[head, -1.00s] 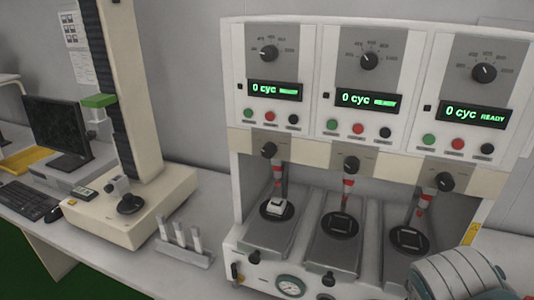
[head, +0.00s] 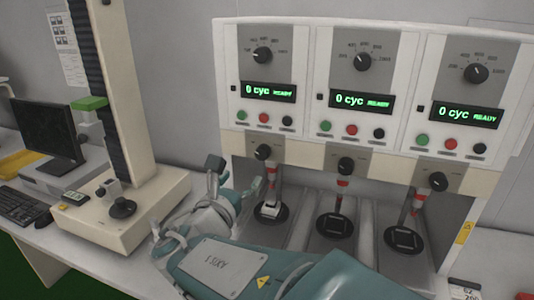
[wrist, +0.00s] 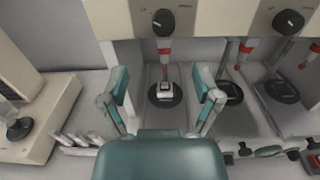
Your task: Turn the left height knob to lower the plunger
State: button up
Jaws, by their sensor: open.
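The left height knob (head: 263,152) is a black knob on the cream rail under the left panel; it also shows at the top of the wrist view (wrist: 163,22). Below it the red-tipped plunger (wrist: 165,50) hangs above a small white-grey block (wrist: 166,88) on a round black pad. In the head view the block (head: 270,210) shows beside my arm. My gripper (wrist: 162,100) is open and empty, its teal fingers spread to either side of the left station in the wrist view. In the head view my gripper (head: 236,174) is left of and below the knob, apart from it.
Middle (head: 345,166) and right (head: 438,181) height knobs sit along the same rail. Three displays above read 0 cyc READY. A cream-based column instrument (head: 135,210) stands at left, with a monitor (head: 45,130) beyond. Small white cylinders in a rack (wrist: 78,138) stand left of my gripper.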

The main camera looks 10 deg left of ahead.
aim_at(260, 156)
jog(key=w, duration=0.7)
jog(key=w+d, duration=0.1)
jog(key=w, duration=0.2)
jog(key=shift+w+d, duration=0.1)
jog(key=shift+w, duration=0.2)
jog(key=shift+c, duration=0.3)
grip_shut()
